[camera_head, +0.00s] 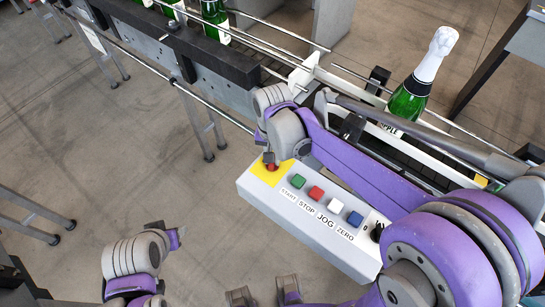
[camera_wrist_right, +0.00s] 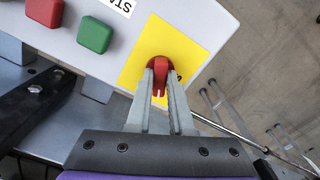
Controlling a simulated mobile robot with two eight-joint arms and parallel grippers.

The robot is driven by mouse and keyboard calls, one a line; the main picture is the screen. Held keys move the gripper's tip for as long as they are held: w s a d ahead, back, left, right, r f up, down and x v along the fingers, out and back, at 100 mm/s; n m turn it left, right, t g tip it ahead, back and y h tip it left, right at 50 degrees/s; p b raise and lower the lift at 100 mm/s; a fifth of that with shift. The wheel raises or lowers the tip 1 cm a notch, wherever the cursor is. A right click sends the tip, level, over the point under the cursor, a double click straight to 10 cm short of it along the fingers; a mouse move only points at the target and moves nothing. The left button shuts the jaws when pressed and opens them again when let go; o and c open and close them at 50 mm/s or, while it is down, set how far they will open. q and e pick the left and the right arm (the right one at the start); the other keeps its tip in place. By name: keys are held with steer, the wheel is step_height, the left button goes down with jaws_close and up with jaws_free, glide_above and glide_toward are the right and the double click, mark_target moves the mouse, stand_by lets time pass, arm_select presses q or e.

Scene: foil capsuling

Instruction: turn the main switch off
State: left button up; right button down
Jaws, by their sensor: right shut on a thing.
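The control box (camera_head: 310,225) is a pale slanted panel in the middle of the head view. A red knob (camera_head: 270,167) sits on a yellow plate (camera_head: 262,177) at its left end; I take it as the main switch. My right gripper (camera_wrist_right: 160,80) is shut on this red knob (camera_wrist_right: 161,68), with one finger on each side, in the right wrist view. The fingers partly cover the knob, and its setting is hard to tell. My left arm (camera_head: 132,258) is low at the left, away from the box; its finger opening is not clear.
Green (camera_head: 298,181), red (camera_head: 316,193), white (camera_head: 335,205) and blue (camera_head: 354,218) buttons line the box, with a black knob (camera_head: 376,232) at its right end. A green foil-topped bottle (camera_head: 410,95) stands on the conveyor behind my right arm. Several bottles (camera_head: 215,18) stand further back. Open floor lies left.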

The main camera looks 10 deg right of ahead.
steer(key=n, duration=0.6)
steer(key=shift+b, duration=0.35)
steer(key=n, duration=0.6)
steer(key=shift+n, duration=0.3)
steer(key=c, duration=0.8)
jaws_free()
step_height(320, 180, up, 11)
steer(key=shift+f, duration=0.1)
